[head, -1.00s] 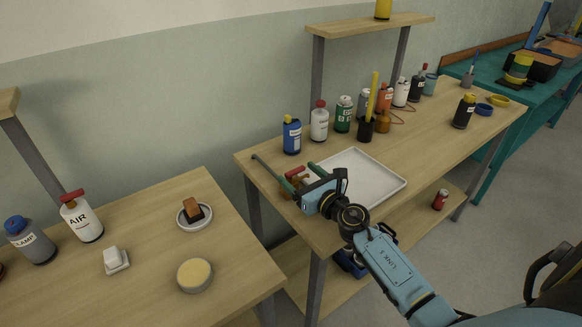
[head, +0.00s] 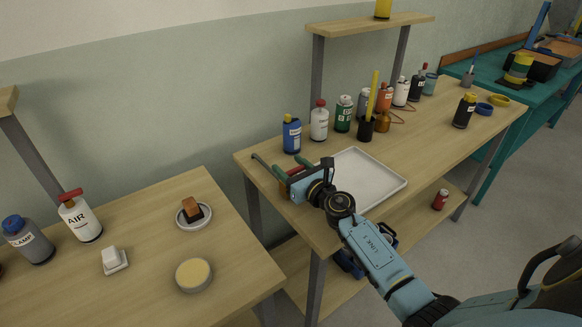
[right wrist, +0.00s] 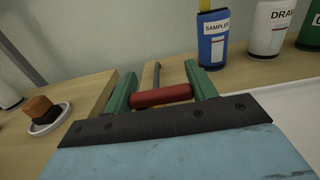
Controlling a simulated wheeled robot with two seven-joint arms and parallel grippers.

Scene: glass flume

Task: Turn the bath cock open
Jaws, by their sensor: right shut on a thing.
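The bath cock shows in the right wrist view as a red handle (right wrist: 162,95) lying crosswise between the green fingers. How far the cock is turned cannot be told. My left gripper is not in view.
A white tray (head: 385,187) lies right of my gripper. A blue bottle (head: 291,137) and a white bottle (head: 319,124) stand close behind, with several more to the right. A gap separates this bench from the left bench (head: 145,277).

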